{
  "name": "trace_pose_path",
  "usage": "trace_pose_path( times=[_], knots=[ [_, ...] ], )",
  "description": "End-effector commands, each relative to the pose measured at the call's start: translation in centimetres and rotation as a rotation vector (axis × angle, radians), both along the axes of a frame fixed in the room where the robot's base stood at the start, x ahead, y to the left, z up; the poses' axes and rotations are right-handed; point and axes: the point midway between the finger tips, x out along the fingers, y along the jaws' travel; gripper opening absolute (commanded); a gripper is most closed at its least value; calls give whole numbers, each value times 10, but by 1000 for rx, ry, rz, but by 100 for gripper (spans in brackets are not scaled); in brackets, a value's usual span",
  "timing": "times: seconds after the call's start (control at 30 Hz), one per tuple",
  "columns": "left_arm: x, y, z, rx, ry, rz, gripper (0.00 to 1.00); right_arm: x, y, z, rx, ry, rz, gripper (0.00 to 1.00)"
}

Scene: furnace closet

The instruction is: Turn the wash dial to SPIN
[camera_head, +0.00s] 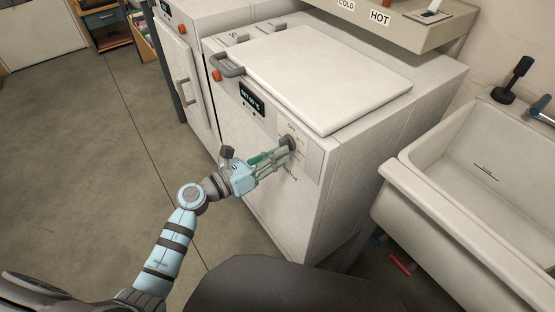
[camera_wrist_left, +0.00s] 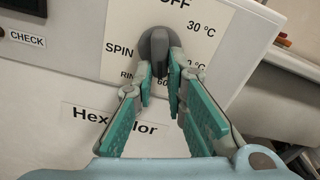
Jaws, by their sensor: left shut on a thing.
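The wash dial is a dark grey knob (camera_head: 289,141) on the front panel of the white washer (camera_head: 262,190). In the left wrist view the dial (camera_wrist_left: 157,45) has OFF above it, 30 °C at upper right, SPIN at left and RINSE, partly covered, at lower left. Its grip bar looks roughly upright, near the OFF direction; I cannot make out a pointer mark. My left gripper (camera_head: 281,152) reaches the dial from the front. Its teal-padded fingers (camera_wrist_left: 161,80) are shut on the lower part of the knob, one on each side. My right gripper is out of view.
A lit display (camera_head: 252,98) and an orange button (camera_head: 216,76) sit left of the dial. The washer's closed lid (camera_head: 330,75) is above. A white sink (camera_head: 470,190) stands at right. Open floor (camera_head: 90,150) lies to the left.

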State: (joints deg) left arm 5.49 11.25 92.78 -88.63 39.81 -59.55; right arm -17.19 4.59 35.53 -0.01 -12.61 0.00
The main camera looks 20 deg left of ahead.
Motion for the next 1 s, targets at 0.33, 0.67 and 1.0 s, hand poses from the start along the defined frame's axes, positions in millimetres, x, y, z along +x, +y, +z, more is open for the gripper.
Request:
trace_pose_path(
  times=[0.33,0.67,1.0],
  knots=[
    [3,4,-6,254,-207,-2,0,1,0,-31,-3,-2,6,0],
    [6,8,-5,496,-408,-2,0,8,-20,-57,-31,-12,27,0],
    [9,11,-4,744,-613,-3,0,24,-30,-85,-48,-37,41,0]
  ],
)
